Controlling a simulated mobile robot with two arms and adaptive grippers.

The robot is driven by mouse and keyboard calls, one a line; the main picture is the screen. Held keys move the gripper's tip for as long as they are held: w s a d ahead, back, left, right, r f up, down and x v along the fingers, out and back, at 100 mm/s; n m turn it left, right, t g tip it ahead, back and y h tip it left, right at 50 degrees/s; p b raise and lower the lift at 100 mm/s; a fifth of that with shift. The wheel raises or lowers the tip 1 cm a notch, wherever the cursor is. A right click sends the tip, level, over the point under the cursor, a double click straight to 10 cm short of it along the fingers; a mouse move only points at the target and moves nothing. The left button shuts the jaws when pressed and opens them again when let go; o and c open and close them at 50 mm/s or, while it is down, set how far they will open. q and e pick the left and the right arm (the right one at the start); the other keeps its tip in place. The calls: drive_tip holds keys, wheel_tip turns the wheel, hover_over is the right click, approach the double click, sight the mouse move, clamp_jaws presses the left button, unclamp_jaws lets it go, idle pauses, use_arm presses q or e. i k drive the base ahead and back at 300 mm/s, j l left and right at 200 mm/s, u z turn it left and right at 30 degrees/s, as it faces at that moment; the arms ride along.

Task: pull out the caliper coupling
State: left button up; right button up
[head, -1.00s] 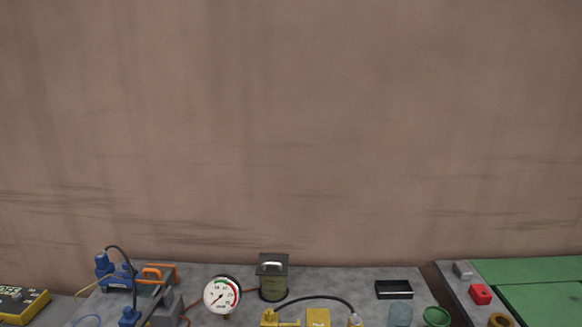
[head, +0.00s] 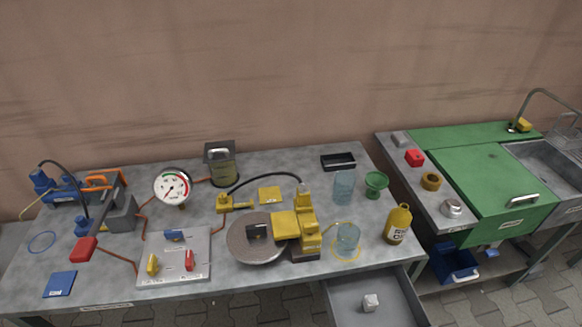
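A yellow caliper (head: 296,228) sits on the bench at the right edge of a round grey brake disc (head: 250,244). A black hose (head: 262,176) arches from a yellow fitting (head: 234,203) on the bench to a small coupling (head: 303,188) at the top of the caliper. The coupling appears seated on the caliper, but it is too small to see how it is held. Neither of my grippers is in view.
A dial gauge (head: 172,186), a valve panel (head: 165,262) and a red-ended lever (head: 84,249) stand to the left. Glass jars (head: 347,238) and a yellow bottle (head: 397,224) stand right of the caliper. An open drawer (head: 345,306) juts out at the front right.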

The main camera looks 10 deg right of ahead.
sight(303, 194)
drive_tip(key=l, duration=2.3)
drive_tip(key=k+l, duration=0.1)
drive_tip(key=l, duration=2.25)
drive_tip(key=u, duration=2.2)
